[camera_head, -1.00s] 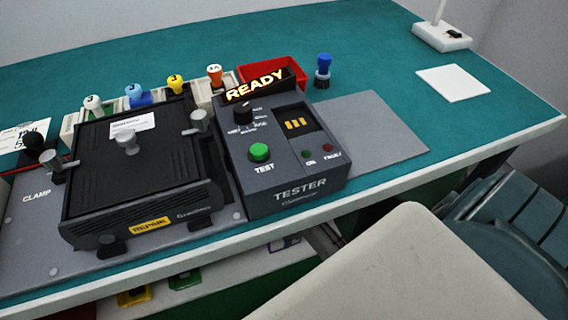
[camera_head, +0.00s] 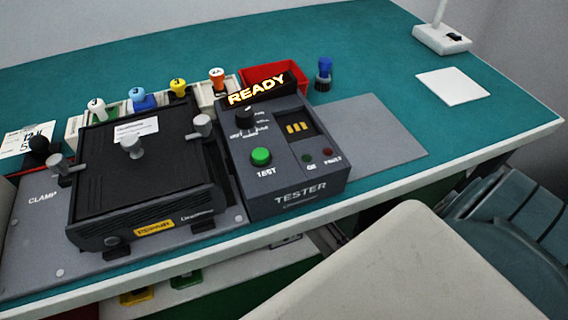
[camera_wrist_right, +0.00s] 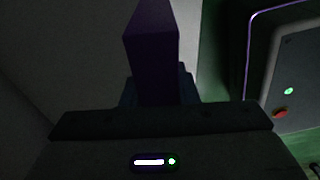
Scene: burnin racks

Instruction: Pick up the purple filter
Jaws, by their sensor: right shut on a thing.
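In the right wrist view, a dark purple block, the purple filter (camera_wrist_right: 152,50), stands up from my right gripper (camera_wrist_right: 158,92). The gripper is shut on its lower part. The view is very dark, so the fingertips are hard to make out against the filter. The filter and my right gripper do not show in the head view. My left gripper is not in view.
A teal bench carries a black clamp fixture (camera_head: 148,180) and a grey tester (camera_head: 285,165) lit READY. Coloured-knob items, a red bin (camera_head: 262,75) and a blue-topped item (camera_head: 324,75) stand behind. A grey mat (camera_head: 375,135) is bare.

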